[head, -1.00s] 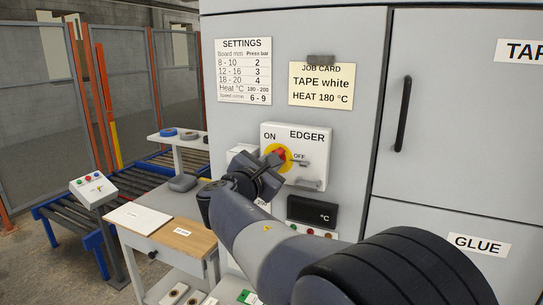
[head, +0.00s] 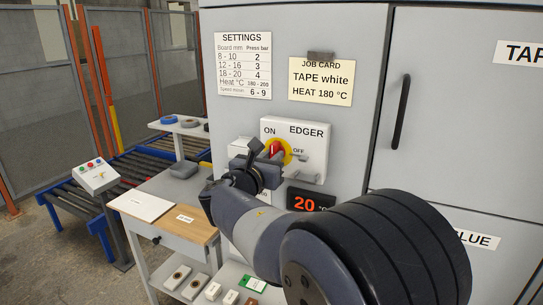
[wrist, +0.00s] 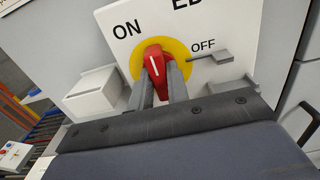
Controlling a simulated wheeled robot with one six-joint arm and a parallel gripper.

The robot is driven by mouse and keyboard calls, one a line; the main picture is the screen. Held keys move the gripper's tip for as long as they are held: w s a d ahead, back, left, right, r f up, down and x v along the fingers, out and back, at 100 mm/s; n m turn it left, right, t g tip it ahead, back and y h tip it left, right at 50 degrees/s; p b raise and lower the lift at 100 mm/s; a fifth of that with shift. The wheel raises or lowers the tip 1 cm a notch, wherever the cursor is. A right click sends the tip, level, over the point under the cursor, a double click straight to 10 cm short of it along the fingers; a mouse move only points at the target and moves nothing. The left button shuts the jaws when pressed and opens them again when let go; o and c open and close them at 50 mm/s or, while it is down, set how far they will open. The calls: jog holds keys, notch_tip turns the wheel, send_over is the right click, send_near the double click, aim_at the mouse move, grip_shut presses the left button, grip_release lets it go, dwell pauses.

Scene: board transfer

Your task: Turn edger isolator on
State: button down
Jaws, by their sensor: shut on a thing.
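The edger isolator is a white box (head: 312,140) labelled EDGER, with ON and OFF marks, on the grey cabinet front. Its red handle (head: 277,147) sits on a yellow disc (wrist: 184,50). In the wrist view the handle (wrist: 154,62) stands nearly upright, its white line leaning slightly toward the ON side. My gripper (head: 267,154) is shut on the red handle, one finger on each side; both fingers also show in the wrist view (wrist: 160,82). A small grey hasp (wrist: 210,57) sticks out beside OFF.
Below the isolator a display (head: 309,201) is lit and reads 20. A settings sheet (head: 243,66) and a job card (head: 320,79) are above. A trolley (head: 165,240) with boards stands left, close to my arm. A roller conveyor (head: 65,187) lies beyond.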

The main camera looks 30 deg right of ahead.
jog(key=c, duration=1.4)
grip_release()
jog(key=shift+o, duration=0.2)
jog(key=b+v, duration=0.2)
jog(key=v, duration=0.9)
jog(key=shift+d, duration=0.1)
jog(key=p+x, duration=0.2)
jog(key=x, duration=0.8)
jog(key=shift+w+d, duration=0.3)
